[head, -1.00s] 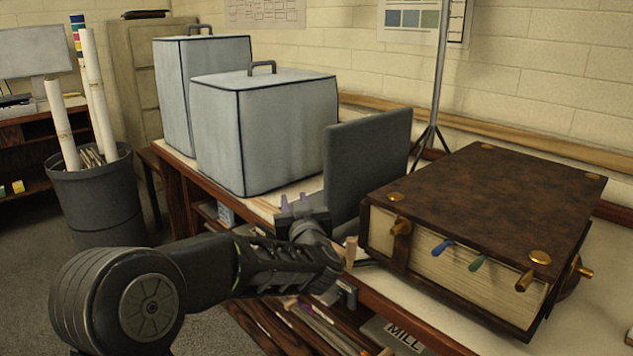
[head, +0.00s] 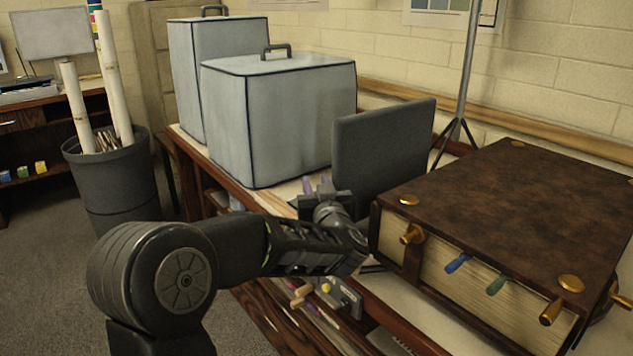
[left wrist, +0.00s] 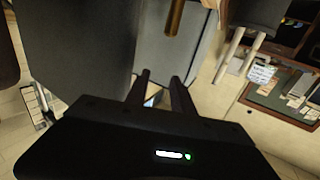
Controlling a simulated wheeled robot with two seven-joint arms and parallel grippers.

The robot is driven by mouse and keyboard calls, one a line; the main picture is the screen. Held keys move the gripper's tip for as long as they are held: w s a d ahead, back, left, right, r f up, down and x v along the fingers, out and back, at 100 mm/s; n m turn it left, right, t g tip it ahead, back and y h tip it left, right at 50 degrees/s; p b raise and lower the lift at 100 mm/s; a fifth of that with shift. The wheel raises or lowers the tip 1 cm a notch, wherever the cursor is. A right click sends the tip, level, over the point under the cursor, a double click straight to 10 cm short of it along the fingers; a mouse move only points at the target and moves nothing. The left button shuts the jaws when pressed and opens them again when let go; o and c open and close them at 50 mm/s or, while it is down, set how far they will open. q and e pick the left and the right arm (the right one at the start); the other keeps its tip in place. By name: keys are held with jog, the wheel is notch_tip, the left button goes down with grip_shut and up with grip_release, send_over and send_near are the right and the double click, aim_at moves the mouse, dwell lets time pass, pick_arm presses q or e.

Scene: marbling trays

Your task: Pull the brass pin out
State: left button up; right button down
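A large brown book-like block (head: 520,190) lies on the bench at the right, with brass pegs at its near face: one at its left end (head: 412,235) and one near its right end (head: 550,312). I cannot tell which is the brass pin. In the left wrist view a brass-coloured rod (left wrist: 174,17) shows at the top, beyond the fingertips and apart from them. My left gripper (head: 318,184) is open and empty, in front of the dark upright panel (head: 385,150) and left of the block. In the left wrist view its fingers (left wrist: 160,80) stand apart. My right gripper is not in view.
Two pale grey covered boxes (head: 280,120) stand on the bench behind my left gripper. A stand's pole (head: 467,80) rises behind the block. A metal fitting with a yellow knob (head: 340,298) is below my left forearm. A bin of rolls (head: 115,180) stands at the left.

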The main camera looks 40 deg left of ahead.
pick_arm(q)
notch_tip(320, 180, down, 8)
jog(key=shift+a+r+b, duration=0.1)
jog(key=shift+b, duration=0.85)
jog(key=x, duration=0.6)
jog(key=shift+w+a+r, duration=0.1)
jog(key=shift+r, duration=0.15)
jog(key=shift+w+a, duration=0.4)
jog(key=shift+c, duration=0.3)
grip_shut()
